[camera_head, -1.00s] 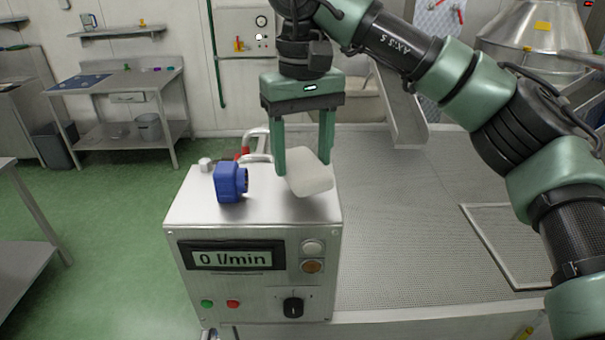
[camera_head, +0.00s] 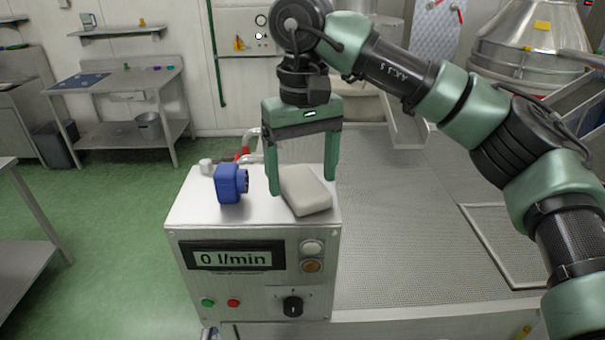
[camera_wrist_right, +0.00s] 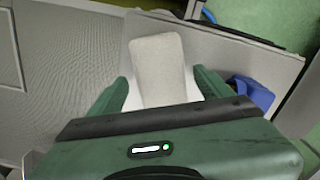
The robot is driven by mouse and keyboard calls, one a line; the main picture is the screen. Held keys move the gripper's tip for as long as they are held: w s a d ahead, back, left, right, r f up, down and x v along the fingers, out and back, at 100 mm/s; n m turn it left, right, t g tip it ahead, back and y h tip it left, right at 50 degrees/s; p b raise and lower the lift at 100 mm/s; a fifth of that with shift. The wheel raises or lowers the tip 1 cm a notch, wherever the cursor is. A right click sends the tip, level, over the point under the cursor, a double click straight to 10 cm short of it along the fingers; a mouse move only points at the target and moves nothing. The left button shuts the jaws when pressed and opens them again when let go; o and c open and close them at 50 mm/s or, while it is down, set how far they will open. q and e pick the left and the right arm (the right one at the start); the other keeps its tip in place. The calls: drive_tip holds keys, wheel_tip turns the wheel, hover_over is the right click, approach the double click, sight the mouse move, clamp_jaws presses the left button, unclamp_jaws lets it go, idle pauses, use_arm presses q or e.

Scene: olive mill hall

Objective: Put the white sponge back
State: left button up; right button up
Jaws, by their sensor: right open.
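The white sponge (camera_head: 305,191) lies flat on the steel top of the control box (camera_head: 190,215), near its right edge. In the right wrist view the sponge (camera_wrist_right: 158,70) extends out from between the fingers. My right gripper (camera_head: 302,190) is open around the sponge, one finger on each side, with gaps visible between the fingers and the sponge. My left gripper is in neither view.
A blue device (camera_head: 230,183) stands left of the sponge on the same box, close to the left finger; it also shows in the wrist view (camera_wrist_right: 250,92). A small white fitting (camera_head: 206,165) and a pipe with a red part (camera_head: 245,152) are behind. A perforated steel surface (camera_head: 400,220) extends right.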

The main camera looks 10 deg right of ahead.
sight(302, 181)
wheel_tip(302, 181, up, 12)
drive_tip(key=shift+f, duration=0.2)
drive_tip(key=shift+f, duration=0.1)
idle(0.3)
